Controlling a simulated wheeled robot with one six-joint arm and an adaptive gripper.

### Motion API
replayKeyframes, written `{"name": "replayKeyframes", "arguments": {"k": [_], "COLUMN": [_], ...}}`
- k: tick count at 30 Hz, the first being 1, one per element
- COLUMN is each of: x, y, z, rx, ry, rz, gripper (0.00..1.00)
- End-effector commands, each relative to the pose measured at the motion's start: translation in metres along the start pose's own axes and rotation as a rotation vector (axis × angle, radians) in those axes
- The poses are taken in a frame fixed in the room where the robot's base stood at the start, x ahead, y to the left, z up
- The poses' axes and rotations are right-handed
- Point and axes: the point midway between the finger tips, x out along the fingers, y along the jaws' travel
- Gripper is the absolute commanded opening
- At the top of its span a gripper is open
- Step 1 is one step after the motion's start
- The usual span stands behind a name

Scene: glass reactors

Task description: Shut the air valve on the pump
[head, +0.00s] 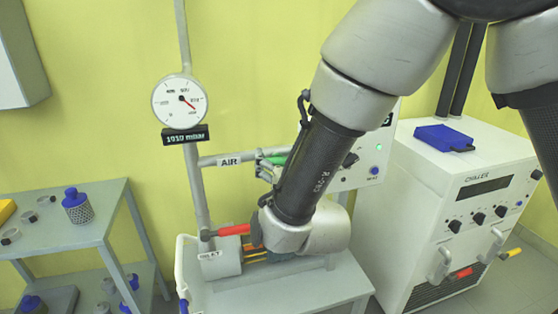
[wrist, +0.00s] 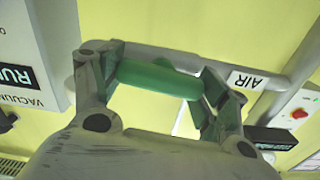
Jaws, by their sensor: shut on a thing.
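The air valve's green handle (head: 278,160) is on the horizontal pipe marked AIR (head: 229,162), left of the pump's control box. In the wrist view the green handle (wrist: 158,79) runs roughly along the pipe. My gripper (head: 266,166) reaches it from below and in front. In the wrist view my gripper (wrist: 163,86) is shut on the green handle, with one finger at each end of it. The valve body is mostly hidden behind the fingers and arm.
A round gauge (head: 180,101) above a 1010 mbar display (head: 185,135) stands on the vertical pipe. A red handle (head: 233,230) sits lower, near my arm. A white Chiller unit (head: 450,190) stands right; a grey shelf (head: 75,225) with bottles stands left.

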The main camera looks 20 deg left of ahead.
Motion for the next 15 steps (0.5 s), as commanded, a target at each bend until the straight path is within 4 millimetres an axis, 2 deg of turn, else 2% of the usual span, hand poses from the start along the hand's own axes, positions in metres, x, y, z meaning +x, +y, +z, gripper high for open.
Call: {"name": "replayKeyframes", "arguments": {"k": [15], "x": [-0.0001], "y": [0.0028], "z": [0.0008], "rx": [0.458], "ry": [0.0], "rz": [0.001], "gripper": [0.51]}}
